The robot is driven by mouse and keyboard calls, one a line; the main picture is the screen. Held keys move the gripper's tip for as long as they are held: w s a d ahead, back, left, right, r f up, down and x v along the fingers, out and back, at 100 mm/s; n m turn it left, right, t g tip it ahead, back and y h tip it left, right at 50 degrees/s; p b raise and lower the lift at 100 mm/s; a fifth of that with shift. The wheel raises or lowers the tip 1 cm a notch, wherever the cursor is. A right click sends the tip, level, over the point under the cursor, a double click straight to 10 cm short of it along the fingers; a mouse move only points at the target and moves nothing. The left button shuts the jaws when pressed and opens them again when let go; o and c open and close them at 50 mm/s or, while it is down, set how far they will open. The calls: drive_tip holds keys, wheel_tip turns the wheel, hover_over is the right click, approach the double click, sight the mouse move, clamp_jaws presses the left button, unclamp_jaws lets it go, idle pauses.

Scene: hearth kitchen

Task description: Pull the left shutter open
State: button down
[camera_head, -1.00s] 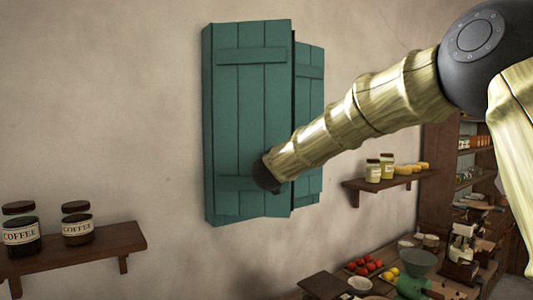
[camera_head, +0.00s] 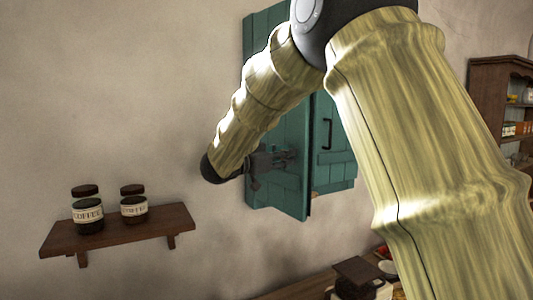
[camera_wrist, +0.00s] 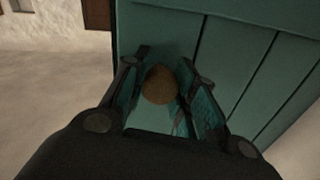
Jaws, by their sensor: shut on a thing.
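The left shutter (camera_head: 292,190) is teal planked wood and stands ajar, angled out from the wall. My arm covers much of it in the head view. My gripper (camera_head: 292,157) reaches rightward across its lower half and is shut at its front face, where the handle is hidden from the head view. In the wrist view my gripper (camera_wrist: 160,88) has its fingers close to the teal planks (camera_wrist: 215,45), with a rounded brownish thing between them that I cannot make out clearly. The right shutter (camera_head: 340,160) shows a black bar handle (camera_head: 327,134).
A wall shelf (camera_head: 120,232) with two coffee jars (camera_head: 88,212) is at the lower left. A counter (camera_head: 300,290) runs below the shutters, and a dark shelf unit (camera_head: 490,90) stands at the far right. Plain wall is free left of the shutters.

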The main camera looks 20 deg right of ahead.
drive_tip(key=shift+a+f+g, duration=0.1)
drive_tip(key=shift+a+g, duration=0.2)
drive_tip(key=shift+a, duration=0.05)
drive_tip(key=c, duration=1.1)
unclamp_jaws()
drive_tip(key=shift+a, duration=0.1)
drive_tip(key=v, duration=1.1)
drive_tip(key=shift+a+f, duration=0.15)
drive_tip(key=shift+a, duration=0.25)
drive_tip(key=shift+s, duration=0.1)
